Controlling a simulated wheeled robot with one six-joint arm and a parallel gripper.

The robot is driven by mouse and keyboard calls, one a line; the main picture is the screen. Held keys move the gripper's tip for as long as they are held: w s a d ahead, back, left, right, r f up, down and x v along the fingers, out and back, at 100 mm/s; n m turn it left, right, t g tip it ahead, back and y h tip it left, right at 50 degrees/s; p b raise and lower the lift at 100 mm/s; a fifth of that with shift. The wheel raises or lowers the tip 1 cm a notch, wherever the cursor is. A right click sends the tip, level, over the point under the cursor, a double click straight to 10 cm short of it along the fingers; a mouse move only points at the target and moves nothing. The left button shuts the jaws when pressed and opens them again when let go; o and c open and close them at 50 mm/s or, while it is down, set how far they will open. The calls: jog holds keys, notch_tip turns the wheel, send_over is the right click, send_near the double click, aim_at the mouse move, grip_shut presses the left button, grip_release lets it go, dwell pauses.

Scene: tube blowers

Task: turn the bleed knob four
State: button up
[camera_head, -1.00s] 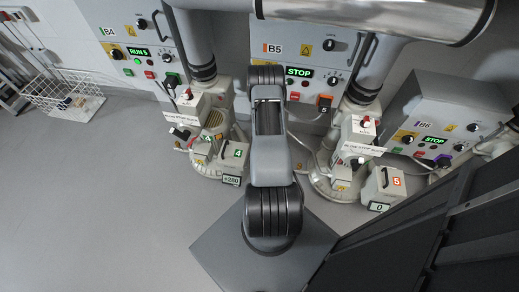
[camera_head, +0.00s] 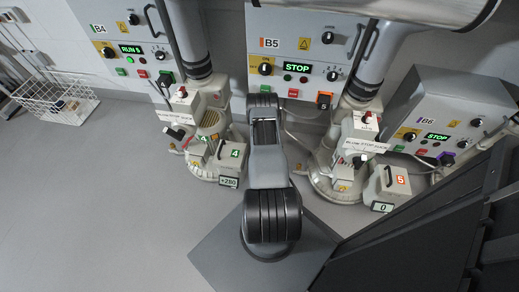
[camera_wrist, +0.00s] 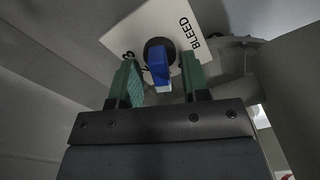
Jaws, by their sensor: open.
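In the wrist view a blue bar-shaped knob (camera_wrist: 158,62) with a pale end sits on a dark round base. It is mounted on a white plate (camera_wrist: 118,40) marked BLEED. A partly hidden dark character at the plate's left edge is hard to read. My gripper (camera_wrist: 160,72) is open, with one green finger on each side of the knob and a gap showing on both sides. In the head view my arm hides the gripper and this knob. The blower marked 4 (camera_head: 205,148) stands just left of my arm, beside a display reading +280 (camera_head: 229,182).
Panel B4 (camera_head: 118,32) shows RUN and panel B5 (camera_head: 285,48) shows STOP. The blower marked 5 (camera_head: 335,185) stands right of my arm. Panel B6 (camera_head: 455,112) is farther right. A white wire basket (camera_head: 50,97) is at left. The left floor is clear.

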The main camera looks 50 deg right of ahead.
grip_shut()
dwell(0.4)
